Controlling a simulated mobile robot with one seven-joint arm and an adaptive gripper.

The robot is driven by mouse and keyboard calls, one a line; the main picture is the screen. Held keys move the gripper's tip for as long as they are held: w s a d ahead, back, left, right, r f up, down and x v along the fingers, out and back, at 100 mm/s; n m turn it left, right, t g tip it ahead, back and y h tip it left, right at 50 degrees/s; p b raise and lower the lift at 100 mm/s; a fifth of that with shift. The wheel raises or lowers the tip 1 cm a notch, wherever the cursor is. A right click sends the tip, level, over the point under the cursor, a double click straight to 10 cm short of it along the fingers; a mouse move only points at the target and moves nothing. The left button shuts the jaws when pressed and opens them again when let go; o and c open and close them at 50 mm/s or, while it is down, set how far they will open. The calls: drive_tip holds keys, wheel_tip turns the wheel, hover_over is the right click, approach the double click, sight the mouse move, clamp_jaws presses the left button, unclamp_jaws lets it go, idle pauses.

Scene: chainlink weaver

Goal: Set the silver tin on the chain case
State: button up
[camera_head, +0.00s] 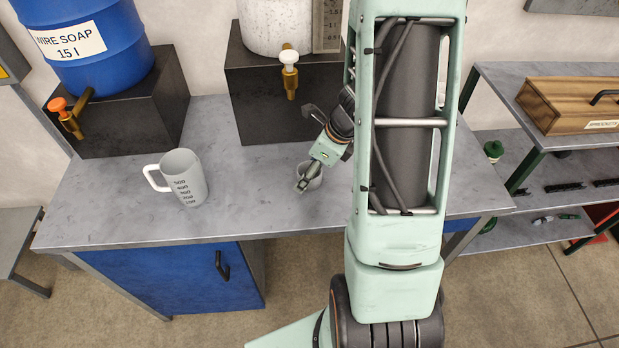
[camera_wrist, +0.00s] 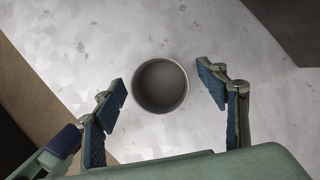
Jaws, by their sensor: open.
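A small round grey metal tin, open at the top, stands upright on the grey workbench; it is the silver tin (camera_head: 316,182). In the wrist view the tin (camera_wrist: 160,100) lies between the two spread fingers, with gaps on both sides. My gripper (camera_head: 304,184) is open and empty, over or just above the tin, partly hiding it in the head view. A wooden case (camera_head: 565,95) with a dark handle and a small label rests on the shelf unit at the right.
A grey measuring jug (camera_head: 185,180) stands on the workbench (camera_head: 250,200) left of my gripper. A blue soap barrel (camera_head: 85,40) and a white tank (camera_head: 275,25) sit on dark blocks behind. A gap separates the workbench from the shelf unit (camera_head: 490,85).

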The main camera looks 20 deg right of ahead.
drive_tip(key=c, duration=1.4)
drive_tip(key=shift+r, duration=0.1)
